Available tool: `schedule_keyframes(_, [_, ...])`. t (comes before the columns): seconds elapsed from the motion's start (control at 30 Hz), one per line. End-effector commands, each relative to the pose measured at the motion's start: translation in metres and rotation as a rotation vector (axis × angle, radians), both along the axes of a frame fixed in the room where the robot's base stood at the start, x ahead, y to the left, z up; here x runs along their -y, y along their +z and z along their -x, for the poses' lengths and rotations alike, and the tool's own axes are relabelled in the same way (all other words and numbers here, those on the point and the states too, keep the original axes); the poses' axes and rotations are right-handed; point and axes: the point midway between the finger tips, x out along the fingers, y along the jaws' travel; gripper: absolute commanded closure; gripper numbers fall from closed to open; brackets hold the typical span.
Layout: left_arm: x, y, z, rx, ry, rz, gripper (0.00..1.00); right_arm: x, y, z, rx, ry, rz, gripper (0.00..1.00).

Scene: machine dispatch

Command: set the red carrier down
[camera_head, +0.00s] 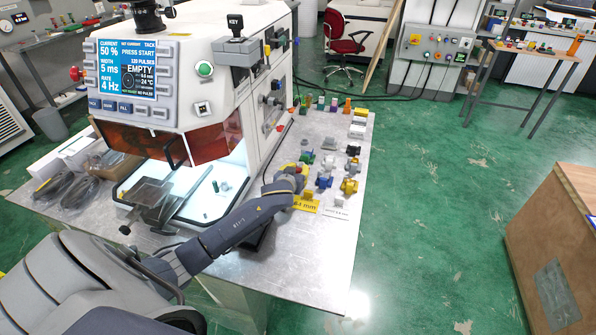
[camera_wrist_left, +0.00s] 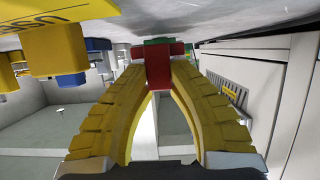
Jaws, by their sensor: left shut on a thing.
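My left gripper (camera_head: 289,179) reaches over the metal table in the head view, among small coloured parts. In the left wrist view its yellow ribbed fingers (camera_wrist_left: 160,80) are closed on the red carrier (camera_wrist_left: 158,66), a small red block with a green part against its far end. In the head view the gripper largely hides the carrier, so I cannot tell whether it touches the table. My right gripper is in neither view.
The machine (camera_head: 200,70) with its screen stands left of my left gripper. Several coloured carriers and fittings, including a blue one (camera_head: 323,182), stand close by to the right. A yellow plate marked in mm (camera_head: 305,204) lies in front. The table's front right (camera_head: 310,255) is bare.

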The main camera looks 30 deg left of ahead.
Motion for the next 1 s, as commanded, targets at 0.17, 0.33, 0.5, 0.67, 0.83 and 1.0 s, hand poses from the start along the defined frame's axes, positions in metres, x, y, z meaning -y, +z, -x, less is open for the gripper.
schedule_keyframes(0.17, [0.000, -0.015, 0.003, -0.020, 0.002, 0.000, 1.00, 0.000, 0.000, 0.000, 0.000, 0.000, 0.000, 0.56])
schedule_keyframes(0.33, [0.002, -0.017, 0.005, -0.024, 0.000, 0.001, 0.64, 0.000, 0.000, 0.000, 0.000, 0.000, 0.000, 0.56])
schedule_keyframes(0.5, [0.003, -0.018, 0.005, -0.024, -0.002, 0.003, 0.59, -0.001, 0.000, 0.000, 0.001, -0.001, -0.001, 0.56])
schedule_keyframes(0.67, [0.004, -0.017, 0.005, -0.024, -0.002, 0.004, 0.59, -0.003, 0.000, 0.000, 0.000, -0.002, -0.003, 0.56])
schedule_keyframes(0.83, [0.003, -0.003, 0.004, -0.022, -0.003, 0.003, 0.59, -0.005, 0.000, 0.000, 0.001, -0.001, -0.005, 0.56])
schedule_keyframes(1.0, [0.011, 0.007, 0.029, -0.019, -0.002, 0.006, 0.59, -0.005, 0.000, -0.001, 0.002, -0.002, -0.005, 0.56])
